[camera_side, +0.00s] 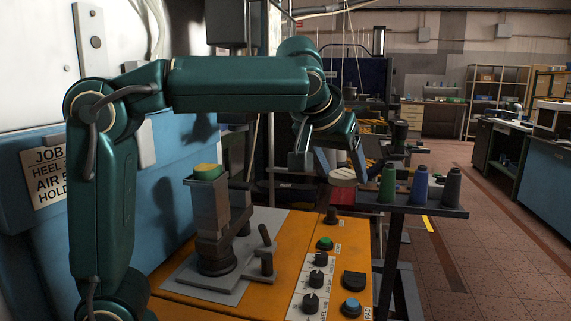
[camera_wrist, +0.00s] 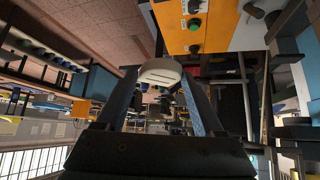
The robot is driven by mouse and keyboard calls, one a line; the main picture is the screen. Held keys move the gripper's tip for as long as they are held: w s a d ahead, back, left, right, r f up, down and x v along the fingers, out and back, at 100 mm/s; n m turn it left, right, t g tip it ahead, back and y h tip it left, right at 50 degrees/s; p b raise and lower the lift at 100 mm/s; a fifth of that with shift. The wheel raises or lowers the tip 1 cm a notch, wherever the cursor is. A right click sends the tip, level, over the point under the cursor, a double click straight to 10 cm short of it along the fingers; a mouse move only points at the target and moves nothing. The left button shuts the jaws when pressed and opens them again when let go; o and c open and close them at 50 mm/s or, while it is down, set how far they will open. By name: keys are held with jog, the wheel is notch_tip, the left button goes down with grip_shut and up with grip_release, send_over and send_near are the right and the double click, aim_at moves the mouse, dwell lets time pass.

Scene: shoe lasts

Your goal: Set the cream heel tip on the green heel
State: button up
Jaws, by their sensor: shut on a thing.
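The cream heel tip (camera_wrist: 160,74) is gripped between the fingertips of my gripper (camera_wrist: 158,82) in the wrist view. In the side view my gripper (camera_side: 332,168) is at the right end of my arm, and the pale heel tip (camera_side: 342,174) shows at its fingers. The green heel (camera_side: 208,171), with a yellowish edge, sits on top of the grey upright stand at left. My gripper is well to the right of it, at about the same height in the picture. I cannot make out the green heel in the wrist view.
A dark shelf (camera_side: 420,208) at right carries green (camera_side: 387,184), blue (camera_side: 419,184) and dark grey (camera_side: 452,187) spools. A red object (camera_side: 343,195) shows just below the heel tip. An orange panel (camera_side: 288,262) with knobs and buttons lies below. A lever (camera_side: 265,236) stands beside the stand.

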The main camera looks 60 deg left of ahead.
jog(key=shift+m+h, duration=0.4)
jog(key=shift+m, duration=0.2)
jog(key=s, duration=0.3)
jog(key=s+d, duration=0.1)
jog(key=shift+s+f, duration=0.35)
jog(key=shift+s, duration=0.05)
jog(key=s+a+r+n+y, duration=0.1)
jog(key=a+r, duration=0.1)
jog(key=a, duration=0.2)
jog(key=s+a+r+n+g+y, duration=0.1)
jog(key=s+a+r+n, duration=0.1)
jog(key=a, duration=0.3)
jog(key=s+a+r+n+y, duration=0.1)
jog(key=a+r+n, duration=0.1)
jog(key=a, duration=0.3)
jog(key=shift+s+a+r, duration=0.1)
jog(key=shift+s+r, duration=0.15)
jog(key=shift+r, duration=0.3)
jog(key=s+a+r+n+g+y, duration=0.2)
jog(key=s+a+r+n+g, duration=0.15)
jog(key=s+a, duration=0.5)
jog(key=shift+n, duration=0.45)
jog(key=shift+w+a+f, duration=0.15)
jog(key=shift+f, duration=1.55)
jog(key=shift+w+a+f, duration=0.1)
jog(key=shift+w+f, duration=0.1)
jog(key=shift+f, duration=1.55)
jog(key=shift+w+a+f, duration=0.15)
jog(key=shift+f, duration=1.55)
jog(key=shift+f, duration=0.1)
